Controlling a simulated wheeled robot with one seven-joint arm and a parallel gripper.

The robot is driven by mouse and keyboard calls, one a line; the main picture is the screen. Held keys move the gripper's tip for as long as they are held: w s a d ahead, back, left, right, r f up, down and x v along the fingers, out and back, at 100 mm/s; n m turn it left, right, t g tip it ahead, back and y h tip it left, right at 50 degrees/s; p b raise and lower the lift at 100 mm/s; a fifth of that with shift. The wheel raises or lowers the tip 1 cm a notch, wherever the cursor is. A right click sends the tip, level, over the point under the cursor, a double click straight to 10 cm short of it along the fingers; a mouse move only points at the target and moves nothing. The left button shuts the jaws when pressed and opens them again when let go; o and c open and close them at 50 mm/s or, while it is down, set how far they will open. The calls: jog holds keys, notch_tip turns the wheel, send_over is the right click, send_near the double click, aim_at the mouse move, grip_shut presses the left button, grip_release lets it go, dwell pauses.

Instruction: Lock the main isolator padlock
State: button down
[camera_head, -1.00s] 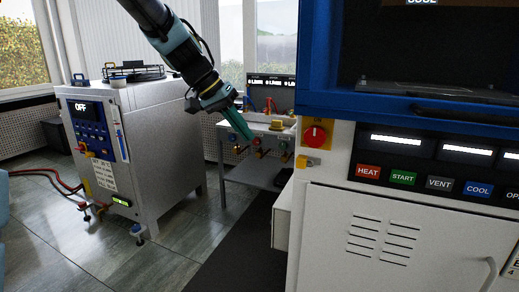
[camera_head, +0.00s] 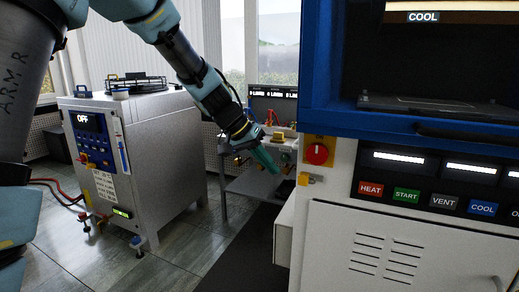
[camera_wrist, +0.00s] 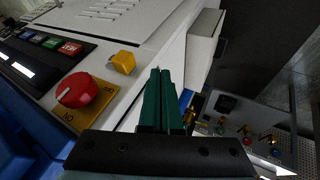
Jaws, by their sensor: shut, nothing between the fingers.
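The main isolator is a red rotary knob (camera_head: 317,154) on a yellow plate at the left edge of the press front. It also shows in the wrist view as a red knob (camera_wrist: 76,91). A small yellow padlock-like block (camera_head: 304,179) sits just below the plate; in the wrist view the yellow block (camera_wrist: 123,62) stands on the white panel beside the knob. Whether its shackle is closed cannot be told. My gripper (camera_head: 272,166) has green fingers, shut and empty, left of the isolator and apart from it. In the wrist view the fingers (camera_wrist: 161,85) point past the panel's edge.
The press has a blue frame (camera_head: 400,125) and buttons below. A white box (camera_head: 284,232) juts from its left side. A small bench (camera_head: 255,188) with coloured valves stands behind my gripper. A grey cabinet unit (camera_head: 150,160) stands left, with open floor between.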

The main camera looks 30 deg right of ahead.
aim_at(307, 177)
jog(key=shift+s+d+f+p, duration=0.35)
jog(key=shift+s+d+p, duration=0.1)
jog(key=shift+s+d, duration=0.45)
jog(key=shift+s+d+f+p, duration=0.35)
jog(key=shift+s+d, duration=0.3)
jog(key=shift+s, duration=0.3)
jog(key=shift+s+d+b, duration=0.25)
jog(key=shift+s+d, duration=0.4)
jog(key=shift+s, duration=0.35)
jog(key=shift+s+d+b, duration=0.25)
jog(key=shift+s+d, duration=0.35)
jog(key=shift+s, duration=0.4)
